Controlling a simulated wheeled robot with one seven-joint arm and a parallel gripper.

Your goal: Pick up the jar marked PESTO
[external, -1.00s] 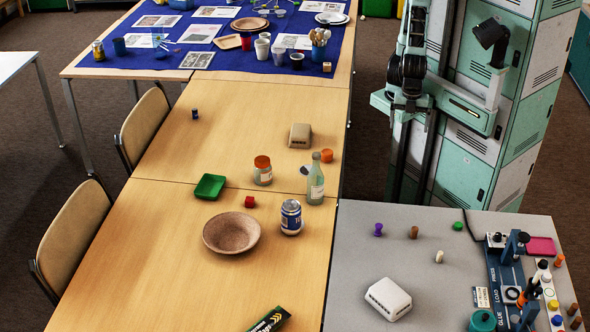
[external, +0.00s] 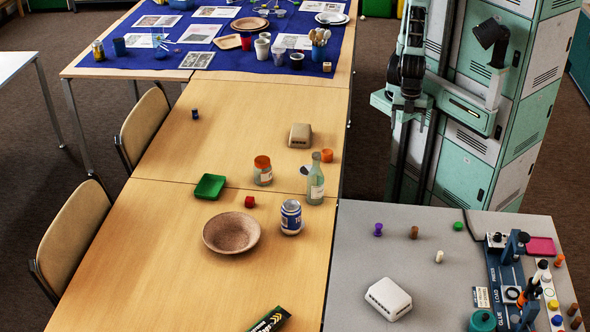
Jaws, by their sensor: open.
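A glass jar (external: 263,173) with an orange lid and a pale label stands upright on the wooden table, just beyond the seam between two tabletops. Its label is too small to read, so I cannot tell whether it says PESTO. A pale green bottle (external: 315,182) stands to its right, apart from it. My gripper (external: 408,104) is at the end of the dark folded arm in front of the mint column, right of the table and well away from the jar. Its jaws are small and dark here; they are open, with nothing seen in them.
The left of the wooden table is mostly clear.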

